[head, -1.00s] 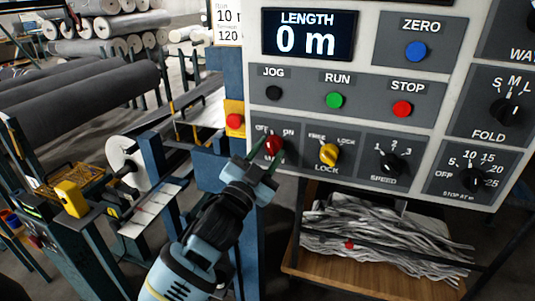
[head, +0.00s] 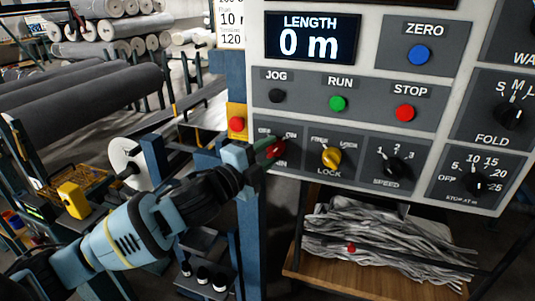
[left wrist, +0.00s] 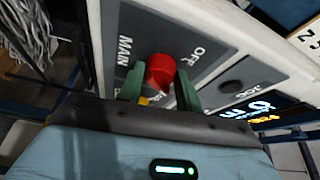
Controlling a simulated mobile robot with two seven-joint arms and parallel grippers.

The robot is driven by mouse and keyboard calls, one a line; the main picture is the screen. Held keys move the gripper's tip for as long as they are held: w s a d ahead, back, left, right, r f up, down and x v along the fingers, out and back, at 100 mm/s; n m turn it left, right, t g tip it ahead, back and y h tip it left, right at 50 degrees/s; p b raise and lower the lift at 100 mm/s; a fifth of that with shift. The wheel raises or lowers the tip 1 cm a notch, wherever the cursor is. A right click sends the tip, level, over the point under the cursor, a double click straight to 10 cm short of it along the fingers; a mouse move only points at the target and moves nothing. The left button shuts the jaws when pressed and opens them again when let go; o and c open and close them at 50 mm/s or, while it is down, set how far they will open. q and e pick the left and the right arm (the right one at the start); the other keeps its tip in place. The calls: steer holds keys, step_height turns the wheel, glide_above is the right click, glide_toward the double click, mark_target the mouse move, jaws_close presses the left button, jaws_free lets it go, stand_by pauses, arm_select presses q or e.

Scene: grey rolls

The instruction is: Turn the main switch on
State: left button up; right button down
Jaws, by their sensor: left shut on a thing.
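The main switch is a red knob (head: 277,148) at the lower left of the control panel, with OFF and ON labels above it. My left gripper (head: 268,154) reaches it from the left and is shut on it. In the left wrist view the red knob (left wrist: 159,72) sits between the two green fingers of my left gripper (left wrist: 160,88). The MAIN and OFF labels show beside it there. The fingers hide part of the knob in the head view, so I cannot tell its exact pointing. My right gripper is not in view.
A yellow lock knob (head: 331,158) is just right of the switch, with the black speed knob (head: 391,165) beyond. JOG, RUN and STOP buttons sit above. A red button on a yellow box (head: 237,124) is close to the left. A scrap-filled shelf (head: 385,245) stands below.

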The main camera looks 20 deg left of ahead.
arm_select(q)
steer(key=shift+r+m, duration=0.25)
steer(key=shift+m, duration=0.55)
steer(key=shift+g, duration=0.3)
steer(key=o, duration=1)
steer(key=shift+w+f, duration=0.1)
steer(key=shift+v, duration=3.95)
